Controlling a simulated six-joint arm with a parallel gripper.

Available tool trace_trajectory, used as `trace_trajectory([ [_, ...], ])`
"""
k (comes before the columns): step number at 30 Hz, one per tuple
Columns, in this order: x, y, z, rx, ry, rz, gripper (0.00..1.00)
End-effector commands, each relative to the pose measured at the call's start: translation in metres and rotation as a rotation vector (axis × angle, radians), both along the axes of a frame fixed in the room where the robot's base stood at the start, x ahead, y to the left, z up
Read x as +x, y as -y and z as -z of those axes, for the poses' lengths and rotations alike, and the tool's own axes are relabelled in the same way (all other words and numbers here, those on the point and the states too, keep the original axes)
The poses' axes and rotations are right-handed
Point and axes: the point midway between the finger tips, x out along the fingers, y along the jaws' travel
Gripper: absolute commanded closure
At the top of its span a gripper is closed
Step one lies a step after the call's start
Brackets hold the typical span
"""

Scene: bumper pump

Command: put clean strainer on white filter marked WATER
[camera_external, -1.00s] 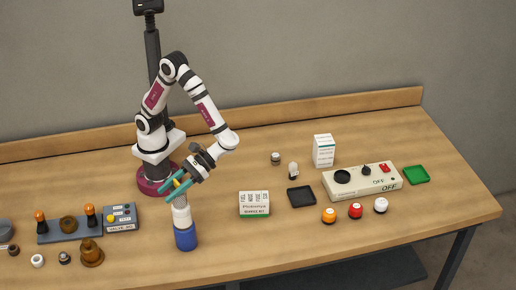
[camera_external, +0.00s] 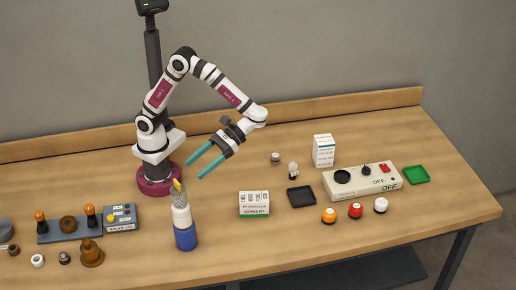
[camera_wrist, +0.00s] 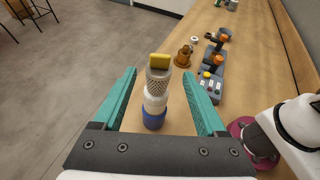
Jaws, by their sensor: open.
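A grey mesh strainer (camera_wrist: 157,83) with a yellow top (camera_wrist: 160,61) stands upright on the white filter (camera_wrist: 154,104), above a blue base (camera_wrist: 153,120). In the external view the same stack shows its yellow-tipped strainer (camera_external: 180,194), white filter (camera_external: 182,216) and blue base (camera_external: 186,238) near the table's front. The WATER marking is not readable. My gripper (camera_external: 194,171) is open and empty, up and to the right of the strainer and apart from it. In the wrist view the stack appears between the teal fingers of my gripper (camera_wrist: 159,75).
Left of the stack are a valve box (camera_external: 120,217) and a brown bell-shaped part (camera_external: 92,254). Right are a white-and-green box (camera_external: 254,204), a black tray (camera_external: 301,197), a control panel (camera_external: 348,187) and a green tray (camera_external: 417,175). Bare table surrounds the stack.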

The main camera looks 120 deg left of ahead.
Motion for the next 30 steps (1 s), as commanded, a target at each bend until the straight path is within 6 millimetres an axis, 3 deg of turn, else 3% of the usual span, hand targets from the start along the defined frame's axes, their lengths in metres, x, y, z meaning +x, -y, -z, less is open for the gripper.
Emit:
trace_trajectory([
  [4, 0.001, -0.004, -0.001, 0.002, 0.002, 0.002, 0.26],
  [6, -0.011, -0.004, -0.002, 0.032, 0.054, 0.041, 0.26],
  [8, -0.038, -0.007, 0.0, 0.099, 0.171, 0.135, 0.26],
  [11, -0.101, -0.03, 0.015, 0.26, 0.48, 0.433, 0.26],
  [13, -0.138, -0.061, 0.031, 0.366, 0.703, 0.711, 0.26],
  [16, -0.169, -0.108, 0.049, 0.474, 0.947, 1.126, 0.26],
  [18, -0.177, -0.131, 0.056, 0.513, 1.045, 1.356, 0.26],
  [21, -0.18, -0.148, 0.06, 0.534, 1.1, 1.531, 0.26],
  [30, -0.18, -0.151, 0.06, 0.535, 1.105, 1.556, 0.26],
])
